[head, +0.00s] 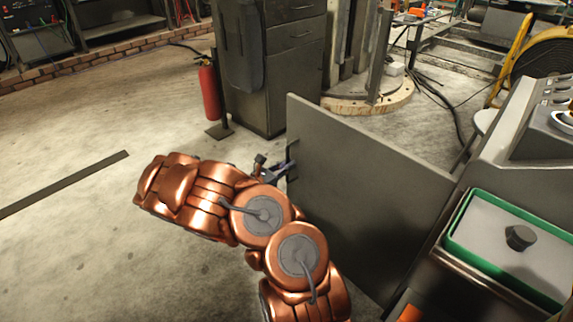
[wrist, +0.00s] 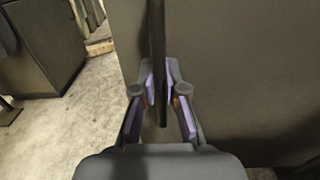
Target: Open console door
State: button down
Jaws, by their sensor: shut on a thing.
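The console door (head: 375,190) is a flat dark grey panel that stands swung out from the console (head: 500,150) at the right in the head view. A dark vertical handle (head: 292,165) sits near its free edge. My gripper (head: 288,168) is at that handle, partly hidden by my copper-coloured arm. In the wrist view, the door panel (wrist: 240,75) fills the right side. The thin dark handle (wrist: 157,60) runs down between the fingers of my gripper (wrist: 160,85), which is shut on it.
A red fire extinguisher (head: 209,92) stands beside a dark grey cabinet (head: 270,65) behind the door. A green-rimmed tray (head: 455,240) with a dark knob is at the lower right. The concrete floor (head: 80,240) at the left is clear.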

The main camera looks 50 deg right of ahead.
jog(key=shift+s, duration=0.2)
jog(key=c, duration=1.4)
grip_release()
jog(key=shift+o, duration=1)
jog(key=shift+w, duration=0.1)
jog(key=a, duration=1.2)
jog(key=shift+w, duration=0.45)
